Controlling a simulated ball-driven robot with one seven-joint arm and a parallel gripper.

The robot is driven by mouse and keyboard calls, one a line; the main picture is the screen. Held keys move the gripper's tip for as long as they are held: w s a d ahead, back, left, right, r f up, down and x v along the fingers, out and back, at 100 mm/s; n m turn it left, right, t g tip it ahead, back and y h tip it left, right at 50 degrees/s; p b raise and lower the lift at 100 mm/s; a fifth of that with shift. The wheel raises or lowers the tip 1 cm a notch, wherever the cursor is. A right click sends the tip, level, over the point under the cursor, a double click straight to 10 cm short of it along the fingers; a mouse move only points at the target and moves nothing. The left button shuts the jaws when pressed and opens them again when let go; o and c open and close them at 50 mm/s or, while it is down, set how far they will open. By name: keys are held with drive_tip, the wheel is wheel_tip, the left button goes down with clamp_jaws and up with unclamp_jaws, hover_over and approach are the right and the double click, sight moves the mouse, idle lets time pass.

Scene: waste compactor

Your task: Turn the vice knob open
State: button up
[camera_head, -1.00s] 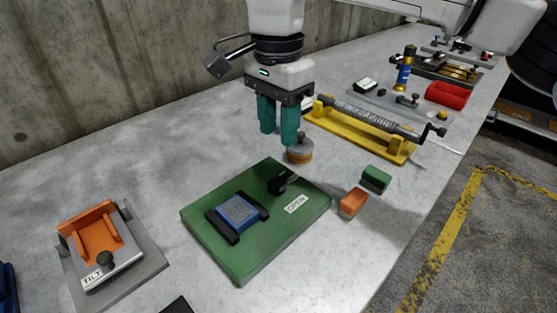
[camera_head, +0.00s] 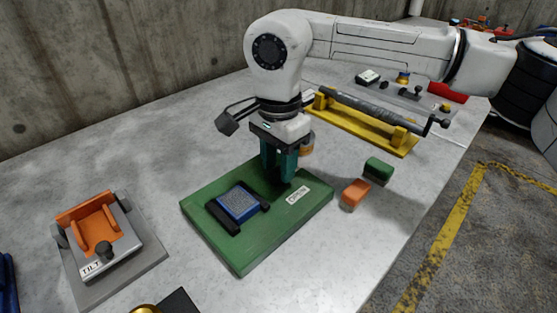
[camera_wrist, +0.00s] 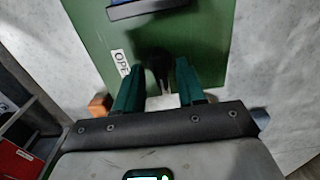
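The vice is a green board (camera_head: 245,255) on the bench, with a blue ribbed block (camera_head: 238,203) between two black jaws. The white OPEN label (camera_head: 297,195) sits near its right edge. My gripper (camera_head: 278,176) is low over the board's back right part, beside the label, and hides the vice knob in the head view. In the wrist view the dark knob (camera_wrist: 159,66) shows between the two green fingers of my gripper (camera_wrist: 160,72). The fingers are open, with a visible gap to the knob. Whether either finger touches it lower down cannot be told.
An orange block (camera_head: 355,194) and a green block (camera_head: 378,170) lie right of the board. A yellow stand with a grey roller (camera_head: 365,125) is behind. The orange tilt fixture (camera_head: 98,235) stands at left. Bare bench lies between it and the board.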

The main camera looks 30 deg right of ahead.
drive_tip(key=shift+c, duration=0.4)
clamp_jaws()
drive_tip(key=m, duration=0.4)
drive_tip(key=shift+m, duration=0.3)
drive_tip(key=m, duration=0.4)
drive_tip(key=shift+m, duration=0.3)
drive_tip(key=m, duration=0.4)
drive_tip(key=shift+m, duration=0.3)
drive_tip(key=shift+m+b, duration=0.3)
drive_tip(key=shift+m, duration=1.8)
